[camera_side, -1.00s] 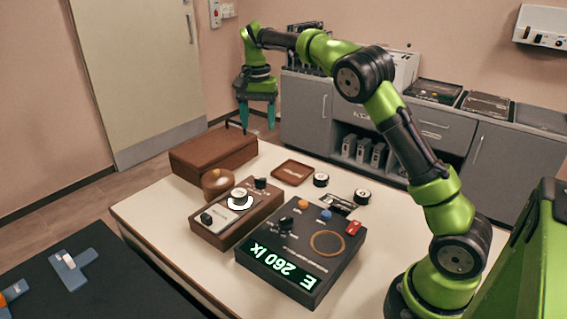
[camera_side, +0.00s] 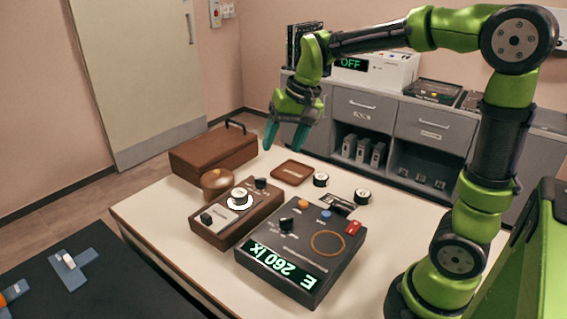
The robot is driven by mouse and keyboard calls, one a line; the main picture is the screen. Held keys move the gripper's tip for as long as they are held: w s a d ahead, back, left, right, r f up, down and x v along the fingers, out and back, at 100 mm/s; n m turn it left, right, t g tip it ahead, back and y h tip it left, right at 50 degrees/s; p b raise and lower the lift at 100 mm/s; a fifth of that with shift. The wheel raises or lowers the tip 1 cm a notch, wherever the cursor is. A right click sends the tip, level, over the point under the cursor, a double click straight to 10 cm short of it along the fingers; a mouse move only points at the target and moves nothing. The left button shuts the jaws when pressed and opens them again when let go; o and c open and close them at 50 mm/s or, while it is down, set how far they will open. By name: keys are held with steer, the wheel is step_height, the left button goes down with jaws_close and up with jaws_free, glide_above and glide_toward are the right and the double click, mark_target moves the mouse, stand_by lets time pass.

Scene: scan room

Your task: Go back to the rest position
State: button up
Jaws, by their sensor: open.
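My gripper (camera_side: 284,138) hangs in the air above the back of the white table (camera_side: 150,212), with its teal fingers apart and nothing between them. It appears above and behind the small brown tray (camera_side: 293,172) in the picture. My arm reaches from the right side and bends high at the elbow. No held object shows.
A brown case (camera_side: 213,150) stands at the table's back left. A brown device (camera_side: 236,212), a round wooden object (camera_side: 216,182) and a dark meter reading "E 260 lx" (camera_side: 298,245) stand on the table. Two small round pieces (camera_side: 320,180) lie behind the meter. Grey cabinets (camera_side: 360,110) stand behind.

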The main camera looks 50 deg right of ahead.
steer(key=s+a+n+t, duration=0.1)
steer(key=s+a+t, duration=0.1)
steer(key=s, duration=0.5)
steer(key=s+a+n+t, duration=0.1)
steer(key=s+a, duration=0.3)
steer(key=s, duration=0.3)
steer(key=shift+s+a+r+n+t+y, duration=0.15)
steer(key=shift+s+r+n+t+y, duration=0.15)
steer(key=shift+n+t, duration=0.1)
